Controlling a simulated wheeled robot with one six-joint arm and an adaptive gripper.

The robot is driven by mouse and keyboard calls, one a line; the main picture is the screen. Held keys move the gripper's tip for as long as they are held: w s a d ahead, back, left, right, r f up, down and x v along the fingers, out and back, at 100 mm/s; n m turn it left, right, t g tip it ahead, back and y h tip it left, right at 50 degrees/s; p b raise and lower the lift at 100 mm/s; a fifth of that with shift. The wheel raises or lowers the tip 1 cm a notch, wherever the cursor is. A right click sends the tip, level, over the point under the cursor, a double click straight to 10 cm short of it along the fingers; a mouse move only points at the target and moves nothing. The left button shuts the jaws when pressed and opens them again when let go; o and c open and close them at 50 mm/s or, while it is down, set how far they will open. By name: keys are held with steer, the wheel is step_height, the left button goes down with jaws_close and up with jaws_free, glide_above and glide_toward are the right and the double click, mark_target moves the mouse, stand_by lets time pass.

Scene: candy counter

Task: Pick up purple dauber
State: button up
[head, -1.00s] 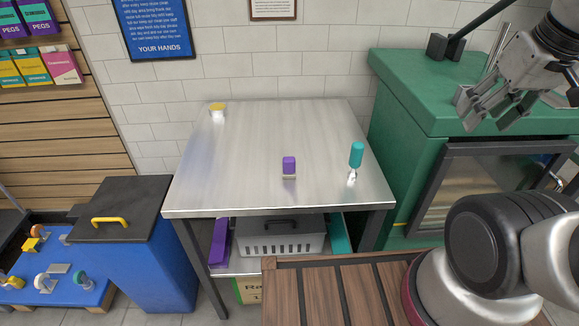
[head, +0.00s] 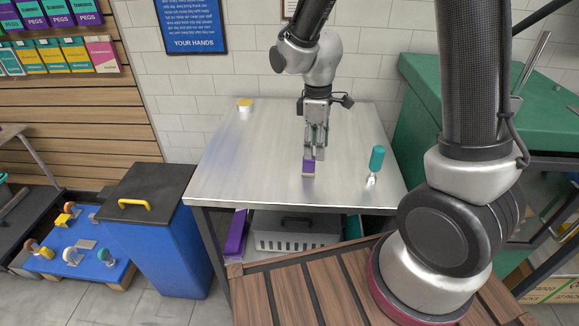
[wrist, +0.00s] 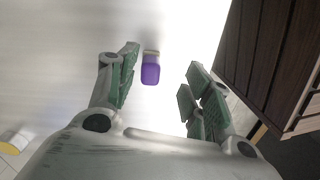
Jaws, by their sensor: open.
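The purple dauber (head: 309,167) stands on the steel table (head: 240,170), near its middle towards the front. It has a purple body and a pale end. In the wrist view the dauber (wrist: 151,70) lies ahead, between the lines of the two fingers and nearer the left one. My gripper (head: 316,150) is over the table, pointing down, just above or behind the dauber in the head view. In the wrist view my gripper (wrist: 160,80) is open, with nothing between its fingers. I cannot tell whether a finger touches the dauber.
A teal-handled tool (head: 377,160) stands right of the dauber on the table. A yellow-topped white container (head: 245,105) is at the back left. A green cabinet (head: 485,90) is at the right and a blue bin (head: 170,240) at the left.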

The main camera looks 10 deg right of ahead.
mark_target(309, 163)
steer(key=shift+w+a+r+n, duration=0.15)
steer(key=shift+w+a+n, duration=0.2)
steer(key=shift+w+n, duration=0.15)
steer(key=shift+w+a+n+t, duration=0.15)
steer(key=shift+n+t, duration=0.15)
steer(key=shift+n, duration=0.2)
step_height(309, 163, down, 8)
steer(key=shift+a+r, duration=0.1)
steer(key=shift+a, duration=0.05)
steer(key=c, duration=1)
